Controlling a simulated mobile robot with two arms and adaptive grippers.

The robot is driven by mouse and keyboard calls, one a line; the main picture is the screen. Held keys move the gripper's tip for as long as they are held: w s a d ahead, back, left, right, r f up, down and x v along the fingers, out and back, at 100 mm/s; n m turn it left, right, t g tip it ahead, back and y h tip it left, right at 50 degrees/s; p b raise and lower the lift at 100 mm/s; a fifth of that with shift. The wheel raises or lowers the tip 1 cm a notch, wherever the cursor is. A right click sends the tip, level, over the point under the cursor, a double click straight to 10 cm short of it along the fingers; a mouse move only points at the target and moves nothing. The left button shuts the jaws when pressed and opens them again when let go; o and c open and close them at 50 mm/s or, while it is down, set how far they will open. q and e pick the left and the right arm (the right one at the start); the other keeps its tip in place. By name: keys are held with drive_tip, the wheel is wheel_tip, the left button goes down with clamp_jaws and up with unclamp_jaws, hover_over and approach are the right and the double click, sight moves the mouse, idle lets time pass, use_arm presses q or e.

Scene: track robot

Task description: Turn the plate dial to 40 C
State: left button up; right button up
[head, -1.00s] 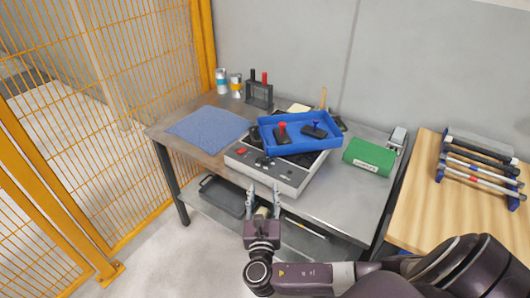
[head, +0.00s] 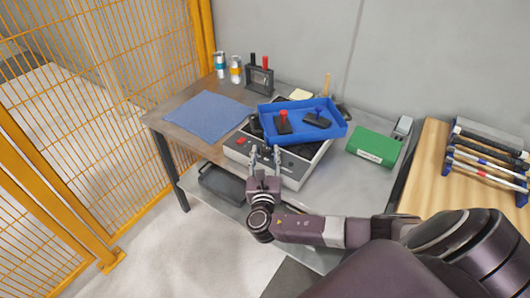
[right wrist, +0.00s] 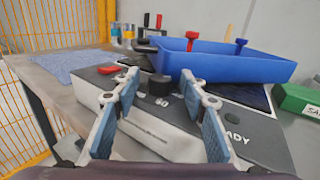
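The hot plate (head: 298,173) is a light box with a dark grey control panel on the bench. In the right wrist view, the plate dial (right wrist: 159,84) is a black knob on that panel, with numbers partly showing beside it. I cannot read its setting. My right gripper (head: 266,152) is at the front of the plate, fingers pointing toward the panel. In the right wrist view its fingers (right wrist: 160,92) are apart with nothing between their pads, and the dial shows just beyond, between the tips. In the head view the gripper partly hides the panel. My left gripper is not in view.
A blue tray (head: 340,130) with red- and blue-topped pieces sits over the plate's rear. A red button (right wrist: 108,70) lies left of the dial. A blue mat (head: 208,115) is left, a green box (head: 374,147) right. Orange mesh fencing (head: 90,100) stands left.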

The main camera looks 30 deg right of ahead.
drive_tip(key=shift+w, duration=0.1)
clamp_jaws()
drive_tip(key=shift+w+a+m+g+h, duration=0.15)
drive_tip(key=shift+m+g+h, duration=0.65)
drive_tip(key=shift+m+h, duration=0.15)
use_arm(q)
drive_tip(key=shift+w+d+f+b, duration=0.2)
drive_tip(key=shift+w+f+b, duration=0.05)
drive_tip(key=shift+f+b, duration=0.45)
use_arm(e)
drive_tip(key=shift+w+r+m+g+h, duration=0.1)
drive_tip(key=shift+w+m+g+h, duration=0.05)
drive_tip(key=shift+m+g+h, duration=1.55)
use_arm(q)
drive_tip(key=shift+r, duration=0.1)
use_arm(e)
drive_tip(key=shift+n+y, duration=0.25)
unclamp_jaws()
drive_tip(key=shift+a, duration=0.1)
